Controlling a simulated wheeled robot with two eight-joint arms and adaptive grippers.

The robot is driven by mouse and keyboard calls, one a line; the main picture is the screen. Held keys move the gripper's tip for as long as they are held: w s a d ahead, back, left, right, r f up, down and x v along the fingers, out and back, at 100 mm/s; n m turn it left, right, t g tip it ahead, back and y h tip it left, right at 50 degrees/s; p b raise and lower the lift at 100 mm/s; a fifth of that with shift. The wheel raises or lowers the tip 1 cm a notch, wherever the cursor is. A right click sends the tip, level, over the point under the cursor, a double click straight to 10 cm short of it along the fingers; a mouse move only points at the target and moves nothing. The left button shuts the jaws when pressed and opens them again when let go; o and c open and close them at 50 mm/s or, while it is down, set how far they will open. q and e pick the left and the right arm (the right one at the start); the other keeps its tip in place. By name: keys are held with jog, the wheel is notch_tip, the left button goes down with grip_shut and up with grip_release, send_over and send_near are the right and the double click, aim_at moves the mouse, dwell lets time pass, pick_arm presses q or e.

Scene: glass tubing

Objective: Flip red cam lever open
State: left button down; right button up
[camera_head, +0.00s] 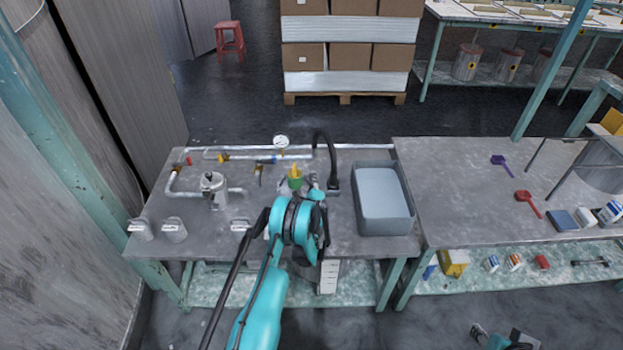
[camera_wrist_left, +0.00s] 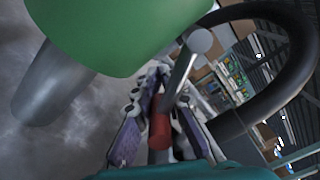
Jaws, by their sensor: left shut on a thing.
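The red cam lever (camera_wrist_left: 160,131) shows in the left wrist view as a short red grip with a grey metal rod running up and right from it. My left gripper (camera_wrist_left: 158,100) has its two purple-padded fingers on either side of the red grip and is shut on it. A large green body (camera_wrist_left: 125,35) with a grey pipe (camera_wrist_left: 55,85) fills the upper left of that view. In the head view my left gripper (camera_head: 316,192) is at the sink-side fittings, mostly hidden by my arm. My right gripper (camera_head: 515,340) is cut off at the bottom edge.
A black hose (camera_head: 328,150) curves close beside the left gripper. A grey basin (camera_head: 382,200) stands to its right. Pipes, a gauge (camera_head: 281,141) and a metal pot (camera_head: 213,185) lie left on the workbench (camera_head: 180,250).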

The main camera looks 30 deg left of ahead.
pick_arm(q)
jog(key=n, duration=0.1)
jog(key=d+r+n, duration=0.1)
jog(key=n, duration=0.1)
jog(key=shift+w+d, duration=0.1)
jog(key=shift+w, duration=0.3)
jog(key=n, duration=0.1)
jog(key=r+n, duration=0.1)
jog(key=n, duration=0.1)
jog(key=shift+w+d+r, duration=0.15)
jog(key=shift+w+d, duration=0.05)
jog(key=shift+d, duration=0.15)
jog(key=shift+w+d+r+n, duration=0.15)
jog(key=shift+r+n, duration=0.5)
jog(key=shift+n, duration=0.7)
jog(key=shift+w+d+r+n, duration=0.15)
jog(key=shift+r+n, duration=0.5)
jog(key=shift+n, duration=0.7)
jog(key=shift+s, duration=0.1)
jog(key=c, duration=1.5)
grip_release()
jog(key=shift+c, duration=0.2)
